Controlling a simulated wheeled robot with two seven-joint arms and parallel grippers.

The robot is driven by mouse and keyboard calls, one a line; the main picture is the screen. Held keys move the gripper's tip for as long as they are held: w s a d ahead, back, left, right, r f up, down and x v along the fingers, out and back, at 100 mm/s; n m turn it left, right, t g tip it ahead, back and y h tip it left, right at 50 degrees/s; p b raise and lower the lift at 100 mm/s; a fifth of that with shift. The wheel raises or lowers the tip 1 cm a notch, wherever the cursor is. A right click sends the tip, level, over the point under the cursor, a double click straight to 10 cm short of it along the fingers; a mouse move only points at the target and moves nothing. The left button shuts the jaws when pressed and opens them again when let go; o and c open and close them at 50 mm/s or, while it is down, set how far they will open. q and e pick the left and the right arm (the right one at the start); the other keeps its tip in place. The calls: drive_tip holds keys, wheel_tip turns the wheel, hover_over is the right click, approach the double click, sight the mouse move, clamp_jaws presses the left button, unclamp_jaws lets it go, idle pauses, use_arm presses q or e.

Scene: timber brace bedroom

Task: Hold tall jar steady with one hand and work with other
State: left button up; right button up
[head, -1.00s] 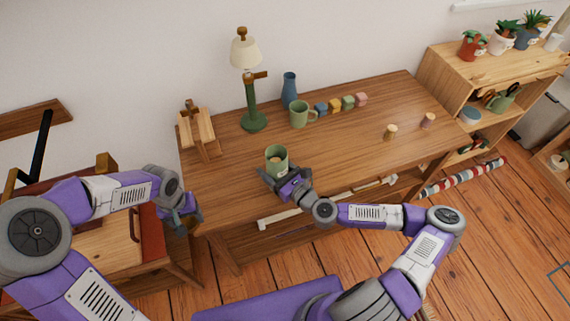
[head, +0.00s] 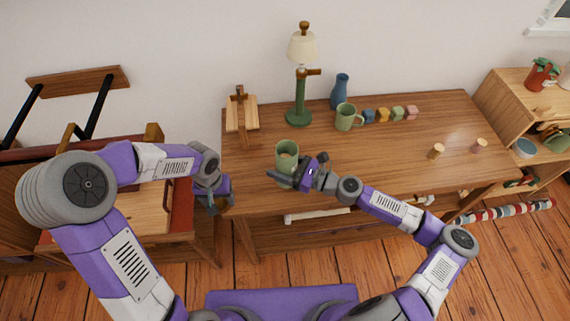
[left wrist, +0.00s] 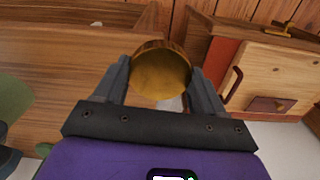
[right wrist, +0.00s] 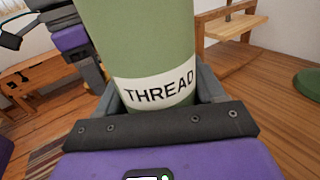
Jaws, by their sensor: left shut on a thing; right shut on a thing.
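The tall green jar (head: 287,152) has a white label reading THREAD in the right wrist view (right wrist: 135,40). It looks upright at the table's front left, open at the top with something tan inside. I cannot tell whether its base touches the table. My right gripper (head: 288,180) is shut around its lower part, across the label. My left gripper (head: 212,200) is shut on a round golden-brown thing (left wrist: 161,72), like a lid or shallow cup. It is left of the jar, just off the table's left end, apart from the jar.
The wooden table (head: 400,165) holds a lamp (head: 299,100), wooden stand (head: 240,115), blue vase (head: 340,92), green mug (head: 346,117), several coloured blocks (head: 383,114) and two pegs (head: 436,151). A shelf (head: 510,100) stands right. Table space right of the jar is clear.

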use_arm(q)
drive_tip(key=shift+w, duration=0.1)
drive_tip(key=w+d+r+n, duration=0.1)
drive_tip(key=w+d+r, duration=0.3)
drive_tip(key=w+r, duration=0.2)
drive_tip(key=n, duration=0.2)
approach(287, 142)
drive_tip(key=s, duration=0.3)
drive_tip(key=shift+w+f, duration=0.15)
drive_tip(key=shift+f, duration=0.15)
drive_tip(key=shift+f, duration=0.1)
drive_tip(key=shift+f, duration=1.9)
drive_tip(key=shift+f, duration=0.9)
